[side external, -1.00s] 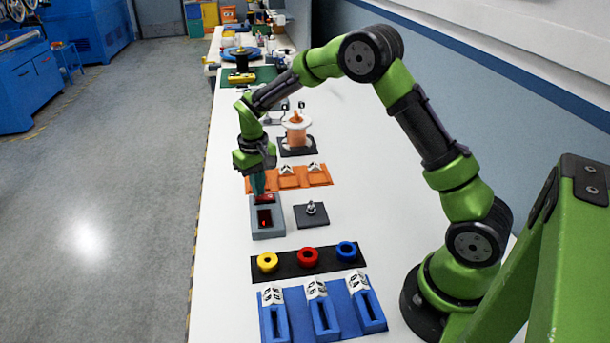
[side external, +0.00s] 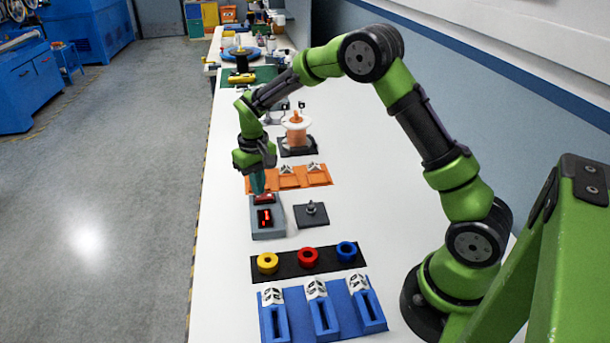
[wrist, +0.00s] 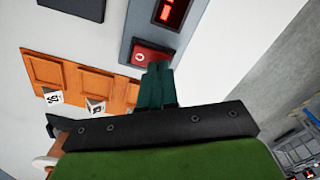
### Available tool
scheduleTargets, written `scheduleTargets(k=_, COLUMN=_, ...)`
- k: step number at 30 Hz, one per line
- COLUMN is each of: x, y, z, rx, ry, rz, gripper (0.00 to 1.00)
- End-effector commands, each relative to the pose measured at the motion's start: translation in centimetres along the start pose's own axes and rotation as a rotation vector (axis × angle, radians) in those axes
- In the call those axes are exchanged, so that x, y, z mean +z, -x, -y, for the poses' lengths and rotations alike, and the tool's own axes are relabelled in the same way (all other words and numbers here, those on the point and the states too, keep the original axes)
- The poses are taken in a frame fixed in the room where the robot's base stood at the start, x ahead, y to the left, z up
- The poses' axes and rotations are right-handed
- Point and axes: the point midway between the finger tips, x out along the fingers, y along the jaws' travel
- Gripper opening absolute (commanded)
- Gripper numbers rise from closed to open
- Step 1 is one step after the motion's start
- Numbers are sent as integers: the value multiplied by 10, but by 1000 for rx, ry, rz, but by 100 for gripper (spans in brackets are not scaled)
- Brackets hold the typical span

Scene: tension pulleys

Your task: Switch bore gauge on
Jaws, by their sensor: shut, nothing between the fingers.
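The bore gauge (side external: 283,222) is a grey box lying on the white bench, with a dark display (side external: 265,218) that shows bright red segments. A red button (side external: 264,198) sits at its far end, just past the display. In the wrist view the red button (wrist: 151,55) carries a white mark, and the lit display (wrist: 172,12) is partly cut off by the top edge. My gripper (side external: 258,190) points down with its teal fingers together, empty, at the red button. The fingertips (wrist: 158,68) overlap the button's edge in the wrist view; I cannot tell whether they touch it.
A dark plate with a metal peg (side external: 311,209) lies right of the gauge. An orange tray (side external: 290,181) lies beyond it. Yellow, red and blue rings (side external: 308,257) sit on a black strip, with a blue fixture (side external: 343,308) nearer the camera.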

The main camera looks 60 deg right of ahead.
Motion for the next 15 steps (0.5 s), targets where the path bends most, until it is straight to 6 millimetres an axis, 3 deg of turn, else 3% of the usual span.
scheduleTargets(k=15, x=0, y=43, z=0, rx=-1, ry=0, rz=-3, gripper=0)
